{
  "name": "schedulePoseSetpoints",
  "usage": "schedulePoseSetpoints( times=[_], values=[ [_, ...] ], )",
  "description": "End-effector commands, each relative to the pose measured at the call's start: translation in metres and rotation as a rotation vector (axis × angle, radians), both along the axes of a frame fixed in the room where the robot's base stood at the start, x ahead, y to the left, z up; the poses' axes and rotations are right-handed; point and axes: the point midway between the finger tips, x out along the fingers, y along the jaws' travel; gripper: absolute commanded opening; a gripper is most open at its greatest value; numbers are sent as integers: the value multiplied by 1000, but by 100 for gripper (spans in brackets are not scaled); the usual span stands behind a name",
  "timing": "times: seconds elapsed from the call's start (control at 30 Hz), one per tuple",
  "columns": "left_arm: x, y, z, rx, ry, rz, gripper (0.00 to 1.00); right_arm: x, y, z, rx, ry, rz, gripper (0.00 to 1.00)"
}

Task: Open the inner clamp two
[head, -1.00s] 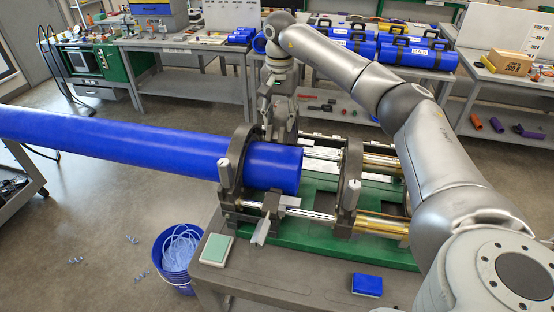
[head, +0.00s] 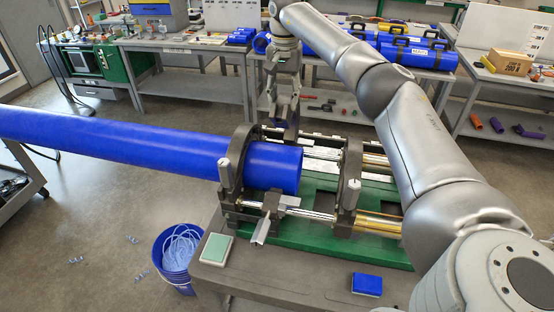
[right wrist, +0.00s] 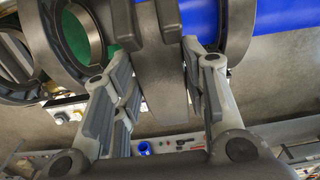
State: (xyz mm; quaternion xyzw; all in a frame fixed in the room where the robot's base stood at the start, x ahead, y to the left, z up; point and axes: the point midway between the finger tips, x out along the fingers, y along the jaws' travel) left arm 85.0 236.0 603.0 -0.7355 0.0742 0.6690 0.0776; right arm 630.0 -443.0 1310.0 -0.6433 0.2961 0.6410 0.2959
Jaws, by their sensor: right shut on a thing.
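A blue pipe (head: 120,138) runs in from the left through a dark ring clamp (head: 237,155), its open end just past the ring. A second dark ring clamp (head: 350,178) stands to the right, with no pipe in it. My right gripper (head: 284,122) is behind the pipe end at the clamp's far side. In the right wrist view, its fingers (right wrist: 160,90) close around a dark clamp part (right wrist: 160,75) beside the blue pipe (right wrist: 260,15). Which numbered clamp this part belongs to cannot be told. My left gripper is out of view.
The clamps ride on metal rods over a green base (head: 300,240) on a grey cart (head: 270,285). A blue box (head: 367,285) and a pale green pad (head: 216,249) lie on its front. A blue bucket (head: 176,260) stands on the floor. Workbenches line the back.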

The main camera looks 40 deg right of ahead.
Motion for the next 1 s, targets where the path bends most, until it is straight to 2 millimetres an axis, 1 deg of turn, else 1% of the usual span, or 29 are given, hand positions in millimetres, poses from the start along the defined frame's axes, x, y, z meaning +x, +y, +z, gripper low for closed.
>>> schedulePoseSetpoints(
  times=[0.07,0.2,0.5,0.87,1.0],
  values=[
    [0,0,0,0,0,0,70,5,-7,5,-3,-5,-6,21],
    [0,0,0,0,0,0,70,12,-12,8,-2,-5,-5,21],
    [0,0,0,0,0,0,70,19,-23,14,-5,-4,-4,21],
    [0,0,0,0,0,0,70,19,-24,15,-5,-4,-3,21],
    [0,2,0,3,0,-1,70,20,-20,17,-5,-5,-1,21]
  ],
)
